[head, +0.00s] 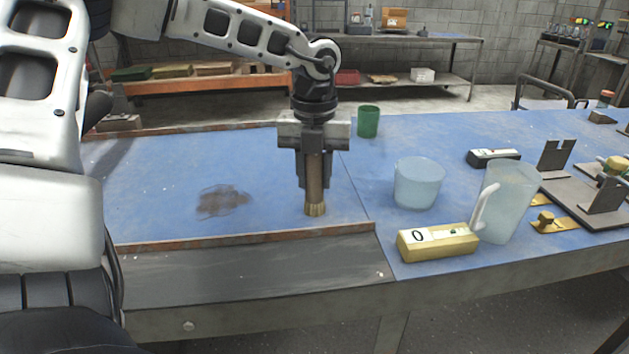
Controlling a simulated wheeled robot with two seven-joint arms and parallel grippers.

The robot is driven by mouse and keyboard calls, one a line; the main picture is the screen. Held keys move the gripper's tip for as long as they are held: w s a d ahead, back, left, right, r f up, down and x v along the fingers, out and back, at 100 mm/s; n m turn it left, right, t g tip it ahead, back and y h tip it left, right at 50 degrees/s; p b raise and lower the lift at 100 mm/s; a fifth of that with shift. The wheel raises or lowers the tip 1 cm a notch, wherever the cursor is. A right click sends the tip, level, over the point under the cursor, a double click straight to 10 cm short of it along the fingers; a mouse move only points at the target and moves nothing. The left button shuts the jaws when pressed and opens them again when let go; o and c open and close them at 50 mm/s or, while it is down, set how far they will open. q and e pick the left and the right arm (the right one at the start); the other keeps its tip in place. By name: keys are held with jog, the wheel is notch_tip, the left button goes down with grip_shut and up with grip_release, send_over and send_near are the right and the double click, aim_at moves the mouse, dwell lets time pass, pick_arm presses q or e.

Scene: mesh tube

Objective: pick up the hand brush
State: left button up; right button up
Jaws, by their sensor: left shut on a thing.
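The hand brush (316,209) is in the head view left of centre, upright with its tan bristle end down at the blue table (270,180). My left gripper (315,180) points straight down and is shut on the brush, and its fingers hide much of the upper part. The bristle end is at or just above the tabletop; I cannot tell whether it touches. My right gripper is not in view.
A dark brown patch (222,201) lies left of the brush. A green cup (368,121) stands behind. To the right are a translucent tub (418,183), a pitcher (508,203), a yellow box (438,242) and metal brackets (603,195). A raised rusty strip (250,239) runs along the front.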

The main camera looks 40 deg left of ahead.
pick_arm(q)
notch_tip(320, 180, up, 18)
dwell(0.5)
jog(key=shift+r, duration=0.1)
dwell(0.8)
